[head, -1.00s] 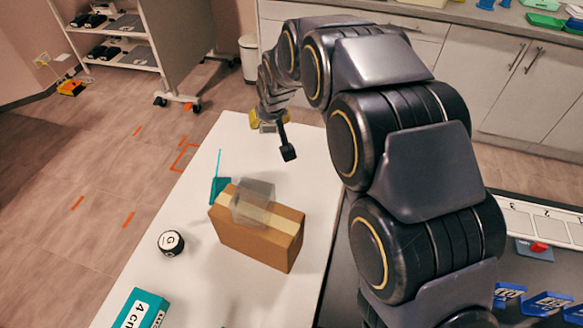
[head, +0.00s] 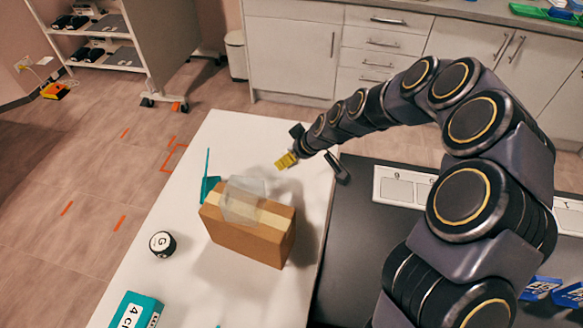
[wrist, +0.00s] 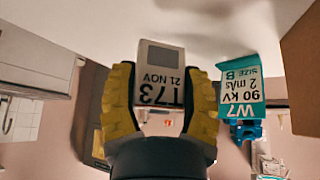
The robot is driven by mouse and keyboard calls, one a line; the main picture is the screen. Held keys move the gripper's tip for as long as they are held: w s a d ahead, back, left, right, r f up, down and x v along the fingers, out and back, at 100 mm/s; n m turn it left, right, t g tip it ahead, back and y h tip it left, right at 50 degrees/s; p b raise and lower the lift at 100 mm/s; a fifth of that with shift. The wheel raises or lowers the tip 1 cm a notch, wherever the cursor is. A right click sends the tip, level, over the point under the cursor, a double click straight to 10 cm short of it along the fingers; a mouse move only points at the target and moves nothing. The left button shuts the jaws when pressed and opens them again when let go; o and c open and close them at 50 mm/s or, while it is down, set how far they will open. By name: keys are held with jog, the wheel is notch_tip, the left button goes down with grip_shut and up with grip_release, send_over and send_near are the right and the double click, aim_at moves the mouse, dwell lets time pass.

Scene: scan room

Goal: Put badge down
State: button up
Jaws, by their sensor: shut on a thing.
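My gripper (head: 287,160) has yellow fingers and hangs over the far part of the white table (head: 237,128), behind and right of the cardboard box. In the wrist view my gripper (wrist: 161,80) is shut on a small pale, box-like badge (wrist: 159,92). Its label reads "T73" and "21 NOV", upside down in the picture. The fingers grip it from both sides. In the head view the badge cannot be told apart from the fingertips. I cannot tell its height above the table.
The cardboard box (head: 245,235) carries a translucent piece (head: 243,200). A teal object (head: 208,187) stands behind it; a teal labelled block (wrist: 243,90) shows in the wrist view. A black-and-white round object (head: 162,243) and a teal box (head: 137,311) lie nearer. The table's far end looks clear.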

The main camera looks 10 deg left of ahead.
aim_at(294, 166)
jog(key=shift+f, duration=2.2)
jog(key=shift+f, duration=0.1)
jog(key=o, duration=1)
jog(key=shift+d+r, duration=0.15)
jog(key=shift+r, duration=0.2)
jog(key=v, duration=1.1)
jog(key=shift+s+r, duration=0.15)
jog(key=shift+d+r, duration=0.1)
jog(key=shift+d, duration=0.05)
